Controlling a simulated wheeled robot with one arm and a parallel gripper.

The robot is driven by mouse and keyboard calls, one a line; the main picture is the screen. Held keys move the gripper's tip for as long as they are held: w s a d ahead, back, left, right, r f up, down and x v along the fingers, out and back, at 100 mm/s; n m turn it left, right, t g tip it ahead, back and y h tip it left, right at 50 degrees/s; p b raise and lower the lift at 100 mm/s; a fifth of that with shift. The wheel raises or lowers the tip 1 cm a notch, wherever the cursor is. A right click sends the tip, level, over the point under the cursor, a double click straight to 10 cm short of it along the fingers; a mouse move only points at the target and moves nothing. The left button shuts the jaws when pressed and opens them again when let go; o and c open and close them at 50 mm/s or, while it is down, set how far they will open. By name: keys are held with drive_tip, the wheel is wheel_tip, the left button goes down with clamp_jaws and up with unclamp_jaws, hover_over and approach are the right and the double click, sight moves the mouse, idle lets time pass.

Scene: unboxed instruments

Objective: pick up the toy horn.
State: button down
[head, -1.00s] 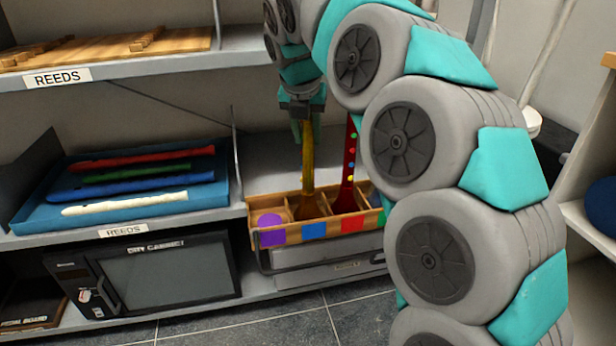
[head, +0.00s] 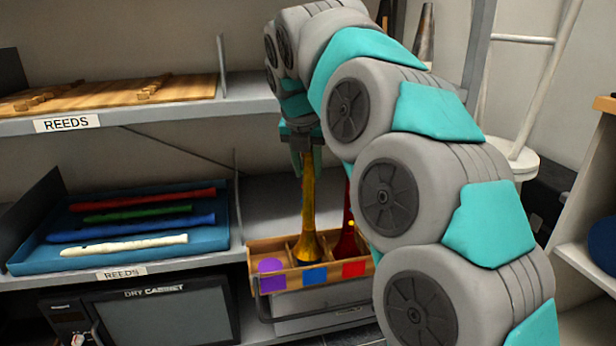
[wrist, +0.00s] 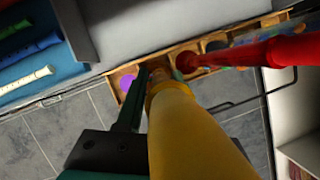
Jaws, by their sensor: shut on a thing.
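The yellow toy horn (head: 308,205) stands upright with its flared end down at the divided wooden box (head: 262,284). My gripper (head: 303,160) is shut on the horn's narrow upper part. In the wrist view the yellow horn (wrist: 185,125) fills the lower middle, with a dark finger (wrist: 132,112) beside it. I cannot tell whether its flared end touches the box floor. A red horn (head: 347,240) stands to its right, partly hidden by my arm; it also shows in the wrist view (wrist: 245,55).
The box has purple, blue and red squares on its front. A blue tray (head: 215,233) with several recorders lies on the shelf to the left. A shelf edge (head: 150,117) runs above it. A dry cabinet (head: 165,310) is below.

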drive_tip(key=shift+r+p, duration=0.8)
drive_tip(key=shift+r, duration=2.8)
